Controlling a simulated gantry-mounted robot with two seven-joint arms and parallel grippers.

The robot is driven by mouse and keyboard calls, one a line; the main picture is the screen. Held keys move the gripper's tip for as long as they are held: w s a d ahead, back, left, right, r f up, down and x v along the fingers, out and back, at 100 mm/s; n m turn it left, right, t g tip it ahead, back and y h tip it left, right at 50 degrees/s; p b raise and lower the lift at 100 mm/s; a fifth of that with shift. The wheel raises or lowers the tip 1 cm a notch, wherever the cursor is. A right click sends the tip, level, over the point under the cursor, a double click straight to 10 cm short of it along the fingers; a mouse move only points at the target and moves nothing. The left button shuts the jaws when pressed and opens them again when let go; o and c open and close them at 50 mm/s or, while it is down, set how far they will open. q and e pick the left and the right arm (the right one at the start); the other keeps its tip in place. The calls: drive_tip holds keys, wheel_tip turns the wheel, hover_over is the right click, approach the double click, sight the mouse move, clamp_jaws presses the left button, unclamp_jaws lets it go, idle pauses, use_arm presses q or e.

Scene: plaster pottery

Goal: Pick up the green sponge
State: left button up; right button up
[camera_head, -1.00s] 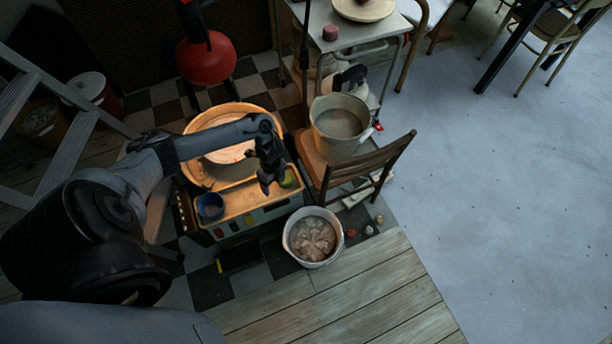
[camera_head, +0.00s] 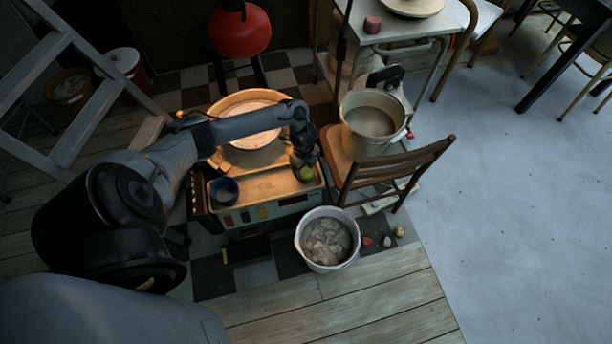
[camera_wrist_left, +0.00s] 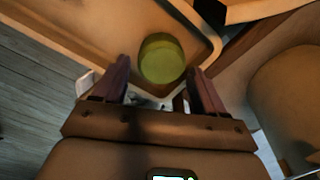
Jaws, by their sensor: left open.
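The green sponge (camera_head: 306,174) lies at the right end of the tray of the pottery wheel (camera_head: 262,187). In the left wrist view the round sponge (camera_wrist_left: 161,60) sits near a corner of the tray, just beyond and between the fingertips. My left gripper (camera_head: 303,165) is over that end of the tray and hides part of the sponge in the head view. In the left wrist view the left gripper (camera_wrist_left: 162,80) is open, with one finger on each side and nothing held. My right gripper is not in view.
A blue cup (camera_head: 225,190) stands at the tray's left end. A wooden chair (camera_head: 390,170) bearing a bucket (camera_head: 372,122) is close on the right. A white bucket (camera_head: 327,240) stands on the floor in front. A stepladder (camera_head: 85,120) is at the left.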

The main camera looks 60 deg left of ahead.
sight(305, 171)
use_arm(q)
wheel_tip(305, 171, down, 5)
drive_tip(key=b, duration=0.3)
drive_tip(key=shift+w, duration=0.1)
drive_tip(key=shift+r, duration=0.1)
drive_tip(key=shift+w, duration=0.1)
drive_tip(key=c, duration=0.7)
drive_tip(key=shift+o, duration=0.2)
drive_tip(key=shift+r, duration=0.15)
wheel_tip(305, 171, up, 10)
drive_tip(key=p, duration=0.5)
drive_tip(key=shift+p, duration=0.4)
